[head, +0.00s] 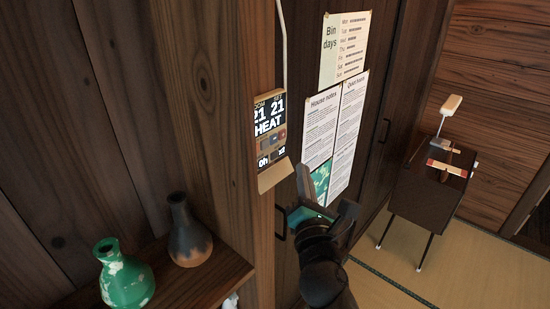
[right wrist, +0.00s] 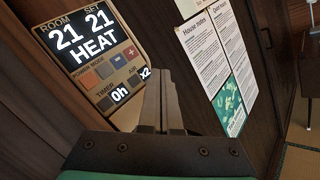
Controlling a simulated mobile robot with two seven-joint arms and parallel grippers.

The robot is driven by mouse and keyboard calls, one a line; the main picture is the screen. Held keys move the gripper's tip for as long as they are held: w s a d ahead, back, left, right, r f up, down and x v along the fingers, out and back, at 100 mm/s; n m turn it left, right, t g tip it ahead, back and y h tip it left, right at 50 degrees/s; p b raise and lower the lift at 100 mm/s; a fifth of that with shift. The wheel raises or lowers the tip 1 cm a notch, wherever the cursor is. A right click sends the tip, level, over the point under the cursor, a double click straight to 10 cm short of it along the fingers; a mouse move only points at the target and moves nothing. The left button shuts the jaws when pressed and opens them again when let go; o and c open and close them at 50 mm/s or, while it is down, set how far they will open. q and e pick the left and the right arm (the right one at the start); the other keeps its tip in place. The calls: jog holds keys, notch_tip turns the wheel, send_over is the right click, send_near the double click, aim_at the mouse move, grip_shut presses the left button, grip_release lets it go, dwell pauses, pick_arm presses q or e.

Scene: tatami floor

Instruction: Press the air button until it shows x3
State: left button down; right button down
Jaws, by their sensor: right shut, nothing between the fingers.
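The wall control panel (head: 262,144) is tan with a dark screen reading ROOM 21, SET 21 and HEAT. In the right wrist view the panel (right wrist: 118,62) has a power, mode, minus and plus row, and below it a timer reading 0h. The air readout (right wrist: 145,73) shows x2, and the small air button (right wrist: 135,80) is just left of it. My right gripper (head: 304,181) is shut and empty, below and right of the panel. In the wrist view its fingertips (right wrist: 162,74) are beside the air readout, apparently clear of the panel. My left gripper is not in view.
A flap (head: 275,176) juts from the panel's bottom. Paper notices (head: 320,125) hang to its right. A green vase (head: 125,277) and a dark vase (head: 188,232) stand on a shelf (head: 205,282) at lower left. A small dark table (head: 430,190) stands at right.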

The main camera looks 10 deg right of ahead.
aim_at(274, 155)
jog(key=shift+w+a+b, duration=0.2)
jog(key=shift+w+a, duration=0.5)
jog(key=shift+w, duration=0.2)
jog(key=shift+w+a+b, duration=0.2)
jog(key=shift+w+a, duration=0.45)
jog(key=shift+w, duration=0.2)
jog(key=shift+w+a, duration=0.1)
dwell(0.7)
jog(key=shift+w+a, duration=0.15)
jog(key=shift+w, duration=0.05)
jog(key=shift+w+a, duration=0.25)
jog(key=shift+w, duration=0.05)
dwell(0.7)
jog(key=shift+s+d, duration=0.15)
jog(key=shift+s+d+p, duration=0.3)
jog(key=shift+s+d, duration=0.05)
jog(key=shift+s, duration=0.15)
dwell(0.4)
